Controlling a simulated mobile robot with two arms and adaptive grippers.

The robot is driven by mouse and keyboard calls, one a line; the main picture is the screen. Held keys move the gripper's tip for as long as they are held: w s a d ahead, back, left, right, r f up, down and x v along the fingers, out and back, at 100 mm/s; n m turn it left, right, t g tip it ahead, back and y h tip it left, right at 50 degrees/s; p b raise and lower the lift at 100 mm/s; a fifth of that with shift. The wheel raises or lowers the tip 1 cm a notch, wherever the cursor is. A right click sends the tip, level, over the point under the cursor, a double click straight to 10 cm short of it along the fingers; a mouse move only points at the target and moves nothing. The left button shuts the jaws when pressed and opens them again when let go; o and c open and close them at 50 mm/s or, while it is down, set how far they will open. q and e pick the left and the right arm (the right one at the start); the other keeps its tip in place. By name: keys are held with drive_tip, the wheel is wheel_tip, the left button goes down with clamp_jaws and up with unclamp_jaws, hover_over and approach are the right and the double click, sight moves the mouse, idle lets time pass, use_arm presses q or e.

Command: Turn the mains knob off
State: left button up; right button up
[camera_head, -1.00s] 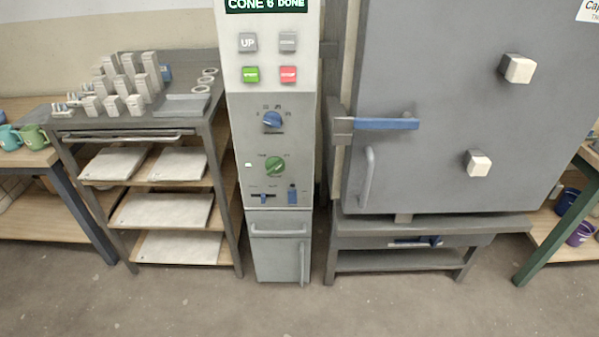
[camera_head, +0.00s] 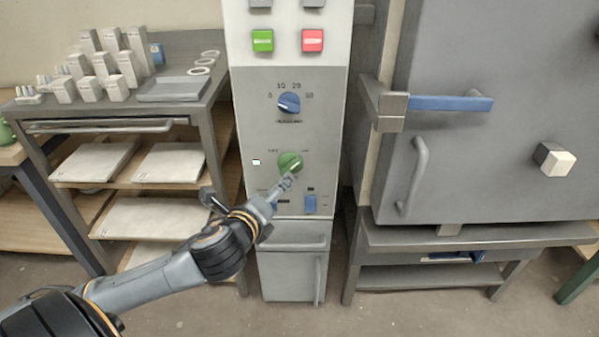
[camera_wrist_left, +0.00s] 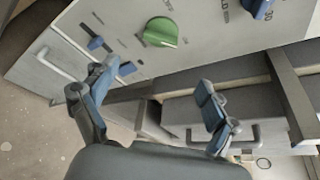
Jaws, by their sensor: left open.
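The green knob (camera_head: 290,163) is on the grey front of the control cabinet, below a blue dial knob (camera_head: 289,102). Its lettering is too small to read, so I cannot confirm it is the mains knob. In the left wrist view the green knob (camera_wrist_left: 160,32) lies beyond the spread blue-padded fingertips of my left gripper (camera_wrist_left: 155,78). The gripper is open, with nothing between its fingers. My right gripper is not in view.
A green button (camera_head: 262,41) and a red button (camera_head: 312,41) are above the knobs. A blue slider switch (camera_head: 310,203) is below right. A shelf rack (camera_head: 120,211) stands left; the kiln door (camera_head: 490,160) with its blue-handled latch (camera_head: 450,103) is right.

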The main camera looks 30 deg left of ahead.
sight(291, 170)
use_arm(q)
drive_tip(key=b+x, duration=0.1)
drive_tip(key=x, duration=1.1)
drive_tip(key=shift+b, duration=0.35)
drive_tip(key=shift+w+a, duration=0.15)
drive_tip(key=shift+w, duration=0.35)
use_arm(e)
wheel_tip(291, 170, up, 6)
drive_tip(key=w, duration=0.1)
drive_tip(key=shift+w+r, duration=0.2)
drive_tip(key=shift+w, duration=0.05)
use_arm(q)
drive_tip(key=c, duration=1.2)
